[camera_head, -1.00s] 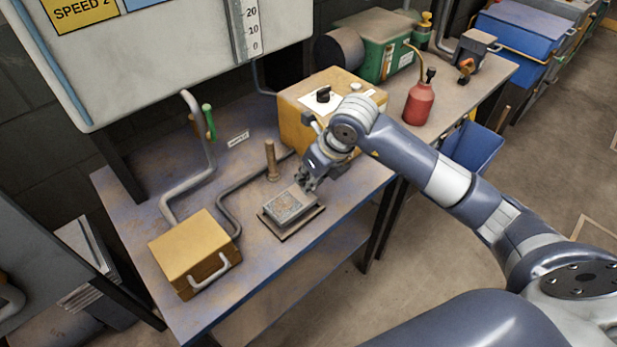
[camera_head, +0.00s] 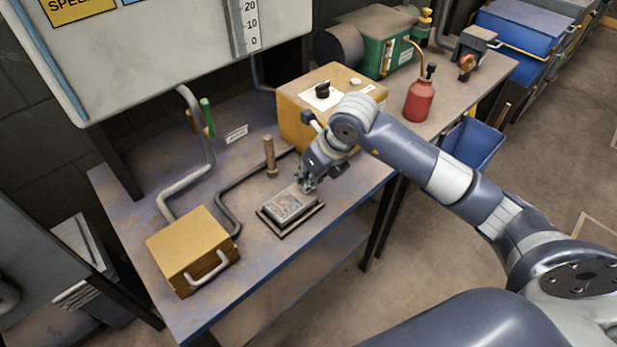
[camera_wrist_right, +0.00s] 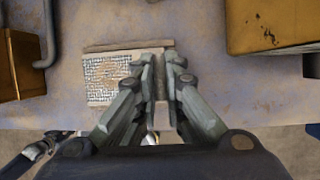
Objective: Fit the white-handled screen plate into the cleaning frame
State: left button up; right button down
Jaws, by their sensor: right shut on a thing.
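The screen plate (camera_head: 287,207) is a small grey block with a patterned top, and it sits over the dark rectangular cleaning frame (camera_head: 277,233) on the bench. In the right wrist view the plate (camera_wrist_right: 108,78) shows a mesh-like face, left of the fingers. My right gripper (camera_head: 306,184) is at the plate's far right end. In the right wrist view its fingers (camera_wrist_right: 160,62) are close together, shut on the plate's end. They hide the white handle. I cannot tell whether the plate is fully seated in the frame. My left gripper is not in view.
A yellow box with a grey handle (camera_head: 192,247) stands left of the frame. A wooden-topped peg (camera_head: 270,156) and bent pipes are behind it. A larger yellow box with a black knob (camera_head: 293,113) stands close behind my right gripper. A red oil can (camera_head: 419,101) is farther right.

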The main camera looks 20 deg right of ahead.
jog(key=shift+f+b, duration=0.9)
jog(key=shift+f, duration=0.15)
dwell(0.6)
jog(key=c, duration=1.6)
grip_release()
jog(key=shift+r, duration=0.15)
jog(key=v, duration=1.2)
